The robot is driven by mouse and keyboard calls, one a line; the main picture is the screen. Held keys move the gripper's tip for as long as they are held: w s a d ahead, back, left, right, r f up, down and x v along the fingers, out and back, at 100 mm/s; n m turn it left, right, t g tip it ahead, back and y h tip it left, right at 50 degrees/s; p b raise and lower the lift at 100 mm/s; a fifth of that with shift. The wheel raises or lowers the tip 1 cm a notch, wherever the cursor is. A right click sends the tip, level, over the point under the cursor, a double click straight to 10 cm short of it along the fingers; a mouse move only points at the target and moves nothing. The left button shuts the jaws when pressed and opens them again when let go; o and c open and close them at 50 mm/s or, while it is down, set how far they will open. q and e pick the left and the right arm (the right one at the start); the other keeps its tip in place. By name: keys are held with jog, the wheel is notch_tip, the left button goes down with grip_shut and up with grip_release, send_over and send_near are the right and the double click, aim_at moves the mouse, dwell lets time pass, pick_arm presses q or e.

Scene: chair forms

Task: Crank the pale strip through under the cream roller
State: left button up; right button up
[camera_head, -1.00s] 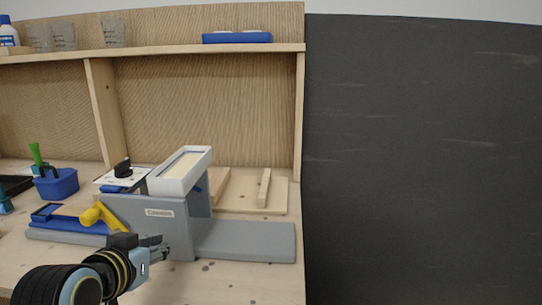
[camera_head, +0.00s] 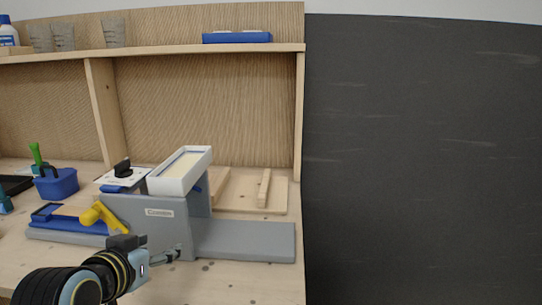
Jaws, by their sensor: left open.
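I cannot tell whether that is the strip. The cream roller is hidden inside the housing. A white tray with a cream inside (camera_head: 182,170) sits on top. My left gripper (camera_head: 178,255) is open and empty, low in front of the housing, right of the crank and apart from it. My right gripper is out of view.
The flat grey right bed (camera_head: 245,242) is bare. A blue bin (camera_head: 56,184) stands at the left, and a wooden board with a bar (camera_head: 264,188) lies behind. A shelf (camera_head: 160,52) runs above. The front right bench is clear.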

pick_arm(q)
jog(key=s+p, duration=0.4)
jog(key=s, duration=0.4)
jog(key=shift+a, duration=0.3)
